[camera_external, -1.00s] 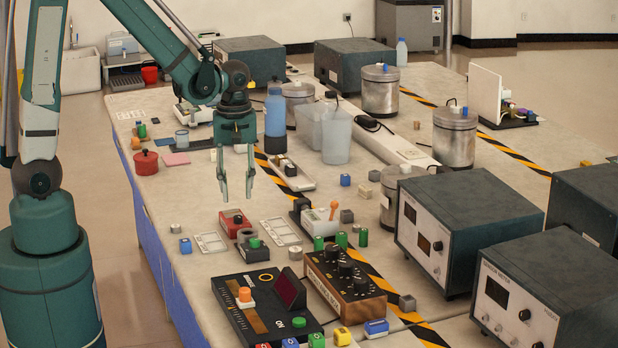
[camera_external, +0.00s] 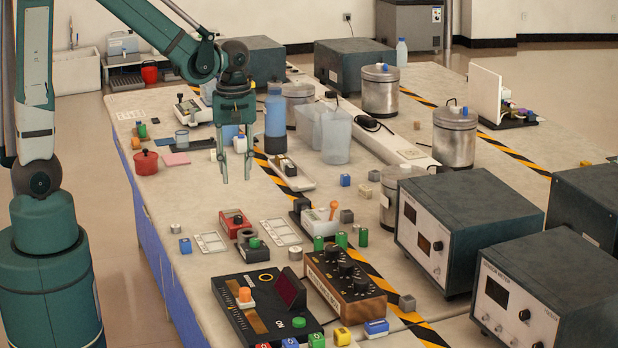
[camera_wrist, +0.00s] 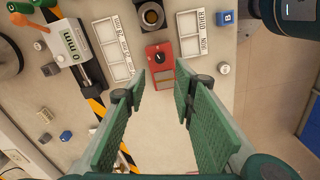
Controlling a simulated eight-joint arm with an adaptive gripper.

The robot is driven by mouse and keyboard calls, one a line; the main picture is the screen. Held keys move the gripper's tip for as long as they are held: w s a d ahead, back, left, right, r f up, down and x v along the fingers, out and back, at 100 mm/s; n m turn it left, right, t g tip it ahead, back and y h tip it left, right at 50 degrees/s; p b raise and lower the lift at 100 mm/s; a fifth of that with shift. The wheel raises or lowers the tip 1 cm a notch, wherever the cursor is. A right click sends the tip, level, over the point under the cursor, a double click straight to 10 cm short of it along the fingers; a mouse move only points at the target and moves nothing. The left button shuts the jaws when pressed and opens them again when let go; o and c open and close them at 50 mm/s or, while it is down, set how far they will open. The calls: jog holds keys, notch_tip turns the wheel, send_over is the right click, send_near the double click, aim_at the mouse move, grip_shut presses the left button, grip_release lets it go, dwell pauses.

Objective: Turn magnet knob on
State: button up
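A small red box (camera_external: 231,226) with a black knob (camera_external: 238,218) stands on the table. In the wrist view the red box (camera_wrist: 161,88) and its round black knob (camera_wrist: 160,58) lie just beyond the fingertips. I see no readable magnet label, so I cannot tell whether this is the magnet knob. My gripper (camera_external: 236,180) is open and empty, pointing down above the table. It is apart from the red box, and in the external view it hangs above and behind it. In the wrist view its green fingers (camera_wrist: 160,82) stand apart on both sides.
A black ring-shaped part (camera_wrist: 151,14) stands close by the red box. White framed cards (camera_external: 211,243) flank them. A black console (camera_external: 268,305) with an ON button and a wooden box with several knobs (camera_external: 345,278) stand in front. A blue bottle (camera_external: 275,112) is behind my gripper.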

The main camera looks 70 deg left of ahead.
aim_at(238, 216)
notch_tip(238, 216, down, 2)
jog(key=m+p, duration=0.2)
jog(key=m, duration=0.4)
jog(key=shift+w+f, duration=0.1)
jog(key=shift+c, duration=0.2)
notch_tip(238, 216, down, 2)
jog(key=m+p, duration=0.1)
jog(key=m, duration=0.4)
jog(key=shift+f, duration=0.1)
jog(key=shift+f+b, duration=0.4)
jog(key=shift+f, duration=3.4)
jog(key=c, duration=0.6)
